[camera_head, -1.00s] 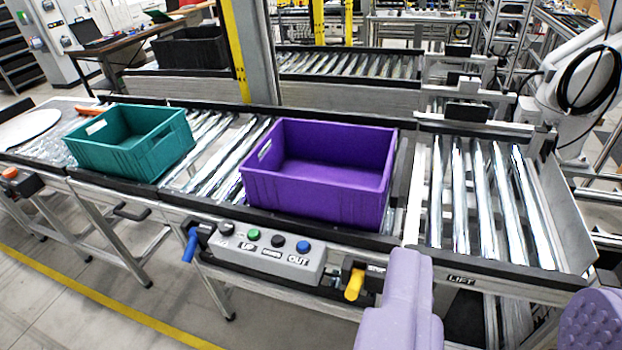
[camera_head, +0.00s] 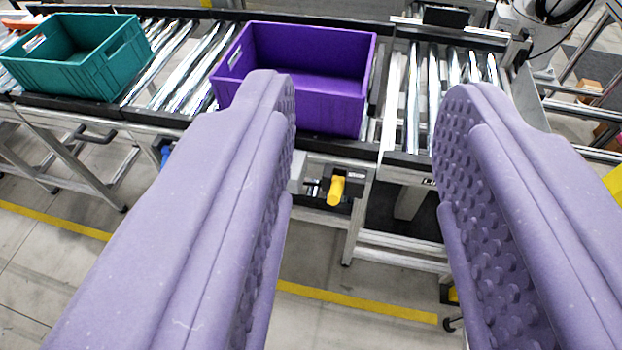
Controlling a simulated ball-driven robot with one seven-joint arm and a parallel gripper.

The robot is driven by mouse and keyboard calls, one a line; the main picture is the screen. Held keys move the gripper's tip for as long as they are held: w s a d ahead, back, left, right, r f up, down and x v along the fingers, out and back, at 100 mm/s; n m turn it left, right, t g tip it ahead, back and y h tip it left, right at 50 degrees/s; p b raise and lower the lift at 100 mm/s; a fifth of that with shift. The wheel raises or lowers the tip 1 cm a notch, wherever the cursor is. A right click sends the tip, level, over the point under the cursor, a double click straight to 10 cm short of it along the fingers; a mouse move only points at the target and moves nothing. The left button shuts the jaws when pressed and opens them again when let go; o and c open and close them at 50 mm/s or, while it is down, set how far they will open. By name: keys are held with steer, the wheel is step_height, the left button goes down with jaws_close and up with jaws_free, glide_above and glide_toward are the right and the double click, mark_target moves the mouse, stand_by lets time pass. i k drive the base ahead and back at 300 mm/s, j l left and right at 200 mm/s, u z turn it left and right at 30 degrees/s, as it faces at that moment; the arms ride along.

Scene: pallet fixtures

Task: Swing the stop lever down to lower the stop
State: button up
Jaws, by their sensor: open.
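A yellow lever handle (camera_head: 335,191), which I take for the stop lever, is on the front of the conveyor frame, below the purple crate (camera_head: 345,110). It sticks out toward me from a dark mount and its grip looks tilted downward. The label beside it is too small to read. My gripper (camera_head: 366,100) is open and empty, with its two lilac studded fingers wide apart. The lever shows in the gap between them, nearer the left finger, and looks farther away, touched by neither. The stop itself cannot be made out.
A teal crate (camera_head: 85,62) stands on the conveyor at left, and the purple crate stands on the rollers. Bare rollers (camera_head: 425,95) lie at right. The floor in front is clear.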

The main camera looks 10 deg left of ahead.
mark_target(335, 193)
steer(key=i+j+u, duration=0.1)
steer(key=i+u, duration=0.15)
steer(key=i, duration=0.95)
